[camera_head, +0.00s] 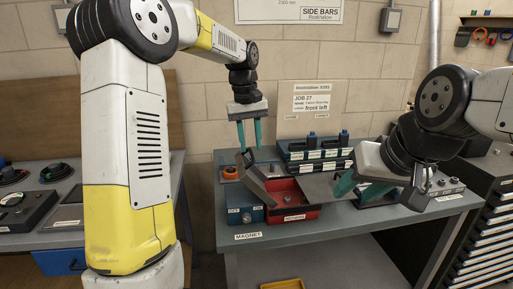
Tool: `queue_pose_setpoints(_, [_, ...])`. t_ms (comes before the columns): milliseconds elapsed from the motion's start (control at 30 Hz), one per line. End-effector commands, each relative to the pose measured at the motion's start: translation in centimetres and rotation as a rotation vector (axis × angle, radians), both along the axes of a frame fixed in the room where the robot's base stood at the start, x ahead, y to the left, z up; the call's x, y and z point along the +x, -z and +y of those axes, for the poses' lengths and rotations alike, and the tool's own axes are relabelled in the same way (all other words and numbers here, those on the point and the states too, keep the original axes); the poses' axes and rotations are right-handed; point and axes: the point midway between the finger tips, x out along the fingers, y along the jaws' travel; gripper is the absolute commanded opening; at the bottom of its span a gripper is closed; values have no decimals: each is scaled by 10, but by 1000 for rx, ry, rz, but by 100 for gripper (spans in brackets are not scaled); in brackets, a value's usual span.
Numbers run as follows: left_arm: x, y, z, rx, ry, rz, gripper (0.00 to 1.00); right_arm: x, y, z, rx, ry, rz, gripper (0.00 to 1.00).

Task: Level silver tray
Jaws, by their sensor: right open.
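A flat silver-grey tray-like plate (325,184) extends left from my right gripper, above the red bin's right side. Whether it rests on anything is hard to tell. My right gripper (359,188) points down and left, its teal fingers apart at the plate's right end; contact with the plate is unclear. A tilted grey bar-shaped part (254,180) leans over the red bin's left side; I cannot tell whether it belongs to the tray. My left gripper (250,133) points down above this part, its teal fingers apart and nothing between them.
A red bin (292,214) and a blue bin (244,214) stand at the bench front. Dark labelled boxes (315,153) stand behind them. The grey bench (335,225) has clear space along its front. A drawer cabinet (484,235) is at right; another bench (62,190) is at left.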

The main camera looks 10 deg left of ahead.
Motion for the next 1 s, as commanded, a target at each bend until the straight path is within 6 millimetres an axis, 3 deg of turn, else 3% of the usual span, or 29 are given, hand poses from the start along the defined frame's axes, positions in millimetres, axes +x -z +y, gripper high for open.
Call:
queue_pose_setpoints(200, [0,18,-1,0,0,1,32,0,0,0,0,0,0,46])
queue_pose_setpoints(467, [0,19,-2,-1,0,0,32,0,0,0,0,0,0,46])
queue_pose_setpoints(633, [0,19,-2,-1,0,0,0,0,0,0,0,0,0,46])
queue_pose_setpoints(1000, [0,18,-2,-1,0,-1,0,0,0,0,0,0,0,46])
